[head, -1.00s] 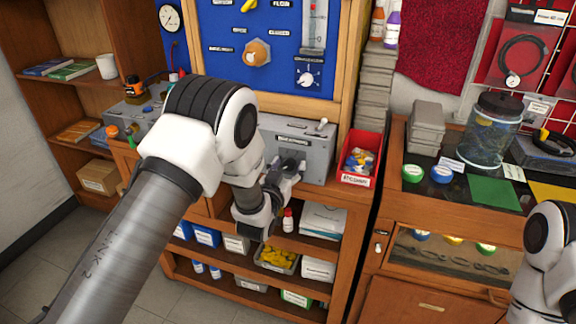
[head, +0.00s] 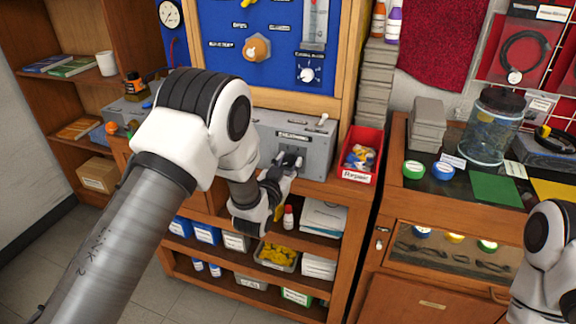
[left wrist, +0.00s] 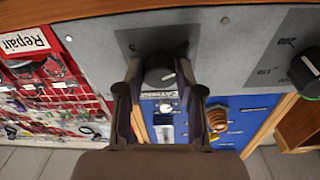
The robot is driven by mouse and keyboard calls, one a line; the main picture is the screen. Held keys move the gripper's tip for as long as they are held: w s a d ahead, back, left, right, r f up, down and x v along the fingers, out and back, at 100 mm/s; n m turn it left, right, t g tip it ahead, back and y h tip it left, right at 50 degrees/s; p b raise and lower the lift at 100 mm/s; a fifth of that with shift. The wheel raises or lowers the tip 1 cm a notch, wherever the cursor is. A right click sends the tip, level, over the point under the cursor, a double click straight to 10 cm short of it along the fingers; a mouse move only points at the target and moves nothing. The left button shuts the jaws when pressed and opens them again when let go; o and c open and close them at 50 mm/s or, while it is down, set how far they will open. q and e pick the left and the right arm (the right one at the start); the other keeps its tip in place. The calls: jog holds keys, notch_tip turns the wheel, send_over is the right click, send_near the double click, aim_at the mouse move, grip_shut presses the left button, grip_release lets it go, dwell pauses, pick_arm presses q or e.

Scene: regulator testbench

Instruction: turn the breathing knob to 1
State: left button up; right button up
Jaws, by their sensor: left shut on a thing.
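A round black knob (left wrist: 157,77) with a white pointer line sits on a grey panel (left wrist: 215,45). My left gripper (left wrist: 160,72) is shut on this knob, one finger on each side. In the left wrist view the pointer line points roughly right. In the head view my left gripper (head: 283,170) is at the front of the grey box (head: 310,148), and the knob is partly hidden there. My right arm shows at the right edge, but its gripper is out of view.
Another black knob (left wrist: 308,70) is on the same panel, to the right in the left wrist view. A red bin (head: 362,153) stands close right of the grey box. A blue gauge board (head: 240,75) rises behind it. Shelves with small boxes lie below.

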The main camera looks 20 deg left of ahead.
pick_arm(q)
jog(key=m+h+b, duration=0.1)
jog(key=m, duration=0.3)
jog(key=shift+m+b, duration=0.4)
jog(key=shift+m+g+h+b, duration=0.5)
jog(key=shift+m+b, duration=0.05)
jog(key=shift+m, duration=1.65)
jog(key=o, duration=1.2)
jog(key=shift+c, duration=0.2)
jog(key=s+a, duration=0.2)
jog(key=s, duration=0.9)
jog(key=shift+s+r, duration=0.35)
jog(key=shift+r, duration=0.05)
